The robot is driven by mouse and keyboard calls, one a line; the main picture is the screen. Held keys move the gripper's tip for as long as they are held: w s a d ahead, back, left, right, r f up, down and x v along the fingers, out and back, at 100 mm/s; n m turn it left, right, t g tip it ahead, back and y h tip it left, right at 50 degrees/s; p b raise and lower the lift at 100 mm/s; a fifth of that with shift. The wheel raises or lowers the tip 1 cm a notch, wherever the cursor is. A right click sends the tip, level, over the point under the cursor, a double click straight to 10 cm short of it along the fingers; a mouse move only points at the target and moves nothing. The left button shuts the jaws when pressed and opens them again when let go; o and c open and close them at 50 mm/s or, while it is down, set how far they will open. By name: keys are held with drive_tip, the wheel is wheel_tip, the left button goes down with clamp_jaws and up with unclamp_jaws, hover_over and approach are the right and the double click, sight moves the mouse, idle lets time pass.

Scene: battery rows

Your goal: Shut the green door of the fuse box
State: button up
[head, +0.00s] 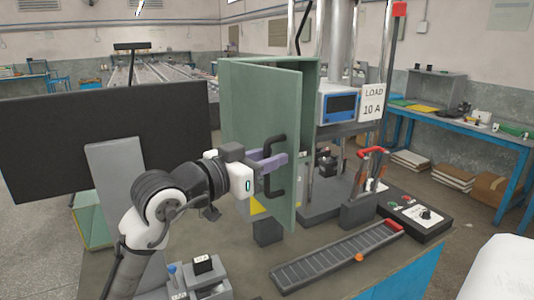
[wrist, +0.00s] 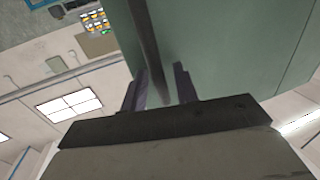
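The green fuse box (head: 310,72) stands on the bench in the middle of the head view. Its green door (head: 262,100) stands ajar, its free edge out toward the front right. A black bar handle (head: 279,180) is on the door's outer face. My gripper (head: 273,161) is at the handle, with its purple fingers level with the bar's upper part. In the wrist view, the handle (wrist: 147,45) runs between the two fingers of my gripper (wrist: 160,88), with a gap beside the right finger. The door (wrist: 225,45) fills the upper right there. The box's inside is mostly hidden.
Right of the door are a blue-framed meter (head: 341,104), a "LOAD 10 A" sign (head: 373,102) and a red-handled lever (head: 371,153). A ribbed grey strip (head: 335,258) and a control box (head: 415,214) lie in front.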

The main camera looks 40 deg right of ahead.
drive_tip(key=shift+c, duration=0.3)
clamp_jaws()
drive_tip(key=shift+d, duration=0.15)
